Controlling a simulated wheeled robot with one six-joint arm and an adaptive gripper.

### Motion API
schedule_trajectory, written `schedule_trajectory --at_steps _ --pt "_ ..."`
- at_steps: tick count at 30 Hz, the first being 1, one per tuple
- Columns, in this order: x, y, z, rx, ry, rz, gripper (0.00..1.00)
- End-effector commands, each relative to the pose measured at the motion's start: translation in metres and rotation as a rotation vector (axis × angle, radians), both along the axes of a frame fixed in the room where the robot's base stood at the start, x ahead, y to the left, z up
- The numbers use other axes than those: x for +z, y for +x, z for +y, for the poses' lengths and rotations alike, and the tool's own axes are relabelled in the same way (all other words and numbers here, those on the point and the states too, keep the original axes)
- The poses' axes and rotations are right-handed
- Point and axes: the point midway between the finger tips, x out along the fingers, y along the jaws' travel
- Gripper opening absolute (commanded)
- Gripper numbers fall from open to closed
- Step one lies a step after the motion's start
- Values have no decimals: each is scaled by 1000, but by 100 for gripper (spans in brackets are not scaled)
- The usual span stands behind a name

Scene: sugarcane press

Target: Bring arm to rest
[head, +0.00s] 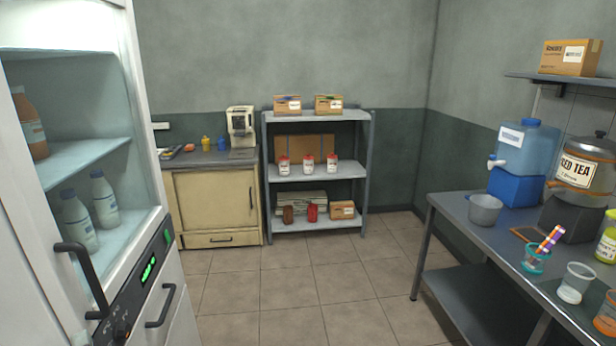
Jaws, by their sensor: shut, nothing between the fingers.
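My arm and my gripper do not show in the head view, so their pose and what lies near them cannot be seen. No sugarcane press shows in this view either.
A white fridge (150,140) with bottles stands close on the left. A metal table (450,205) on the right bears a blue water dispenser (530,145), a tea urn (585,172) and cups. A shelf rack (318,178) and a cabinet (215,205) stand at the back. The tiled floor (300,285) between is clear.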

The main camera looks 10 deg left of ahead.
Motion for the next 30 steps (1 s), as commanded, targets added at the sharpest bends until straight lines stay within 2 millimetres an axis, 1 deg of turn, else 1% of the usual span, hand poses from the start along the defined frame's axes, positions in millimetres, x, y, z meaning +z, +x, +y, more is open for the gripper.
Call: schedule_trajectory --at_steps 1,2,5,6,7,8,9,11,12,14,15,17,18,20,21,23,24,26,27,29,30 --pt "-16 8 -15 -17 -23 -13 0" --pt "-26 14 -25 -29 -39 -28 0" --pt "-62 30 -65 -71 -100 -82 0" --pt "-76 36 -83 -89 -128 -105 0" --pt "-86 40 -97 -102 -147 -122 0" --pt "-96 43 -110 -114 -167 -139 0" --pt "-108 47 -129 -131 -194 -161 0" --pt "-126 51 -156 -155 -235 -192 0" --pt "-138 53 -175 -173 -263 -211 0" --pt "-154 54 -202 -197 -306 -242 0" --pt "-164 54 -221 -213 -334 -261 0" --pt "-178 53 -249 -236 -378 -288 0" --pt "-187 50 -267 -251 -407 -304 0" --pt "-200 46 -294 -273 -451 -328 0" --pt "-207 42 -311 -288 -480 -344 0" --pt "-217 35 -337 -309 -525 -365 0" --pt "-223 29 -354 -323 -556 -380 0" --pt "-232 20 -379 -344 -603 -399 0" --pt "-236 13 -395 -358 -633 -412 0" --pt "-242 2 -418 -376 -681 -429 0" --pt "-246 -6 -433 -389 -712 -439 0"
